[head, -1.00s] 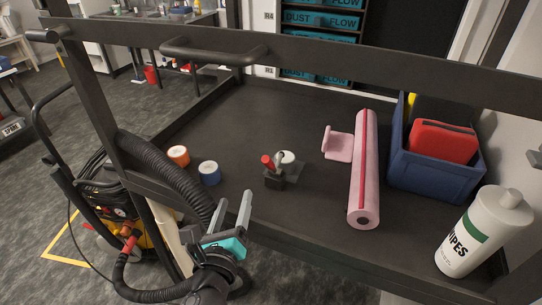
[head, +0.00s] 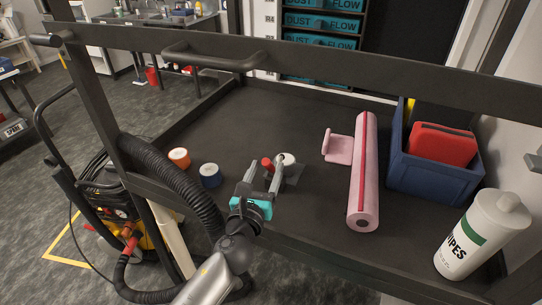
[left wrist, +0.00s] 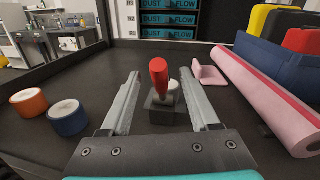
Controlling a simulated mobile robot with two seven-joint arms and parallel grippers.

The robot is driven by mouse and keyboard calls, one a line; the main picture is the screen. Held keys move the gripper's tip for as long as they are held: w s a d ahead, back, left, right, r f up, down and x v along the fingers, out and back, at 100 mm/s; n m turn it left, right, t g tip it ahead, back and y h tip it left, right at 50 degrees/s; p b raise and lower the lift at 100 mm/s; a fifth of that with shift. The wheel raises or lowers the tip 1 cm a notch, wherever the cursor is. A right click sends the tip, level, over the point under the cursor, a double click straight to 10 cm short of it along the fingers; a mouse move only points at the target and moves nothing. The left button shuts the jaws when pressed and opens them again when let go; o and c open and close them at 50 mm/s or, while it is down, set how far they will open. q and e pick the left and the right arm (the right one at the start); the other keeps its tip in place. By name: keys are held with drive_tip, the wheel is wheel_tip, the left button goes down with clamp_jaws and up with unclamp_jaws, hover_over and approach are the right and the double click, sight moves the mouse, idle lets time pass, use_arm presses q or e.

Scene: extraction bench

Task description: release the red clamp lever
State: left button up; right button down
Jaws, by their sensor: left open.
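The red clamp lever (left wrist: 158,76) stands upright on a small dark block in the left wrist view, between and just beyond my two fingers. In the head view the lever's red tip (head: 267,164) shows beside a white round piece (head: 285,160). My left gripper (head: 263,174) is open, with its fingers on either side of the lever. It also shows in the left wrist view (left wrist: 160,95), and I see no contact with the lever. The lower part of the clamp is partly hidden by my fingers in the head view. My right gripper is not in view.
An orange roll (head: 179,158) and a blue roll (head: 210,175) stand left of the clamp. A dark frame bar (head: 300,55) crosses above the bench.

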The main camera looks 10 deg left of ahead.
use_arm(q)
drive_tip(key=shift+w+d+b, duration=0.15)
drive_tip(key=shift+w+d, duration=0.05)
drive_tip(key=shift+w, duration=1.1)
drive_tip(key=shift+w+d+b, duration=0.15)
drive_tip(key=shift+w+d, duration=0.05)
drive_tip(key=shift+w, duration=1.1)
clamp_jaws()
